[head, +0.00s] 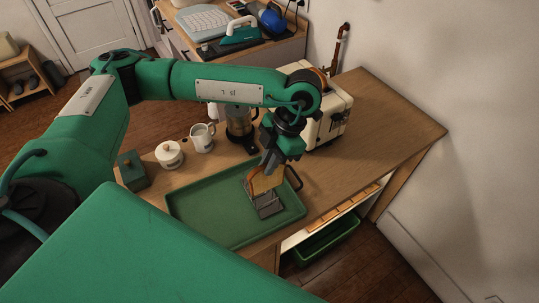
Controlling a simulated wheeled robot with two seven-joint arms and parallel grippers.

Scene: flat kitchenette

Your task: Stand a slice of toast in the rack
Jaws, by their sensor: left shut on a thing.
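A slice of toast (263,182) is upright at the rack (267,207), its lower edge down at the rack's bars. I cannot tell whether it rests fully between them. The grey rack stands on the right part of the green tray (206,227). My left gripper (270,168) reaches down from above and is shut on the top of the toast. Its fingers hide part of the slice. My right gripper is not in view.
A cream toaster (329,118) stands behind the gripper at the wall side. A glass coffee pot (240,126), a white jug (202,138), a white lidded pot (169,155) and a green box (132,171) line the tray's far side. The counter's right end is clear.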

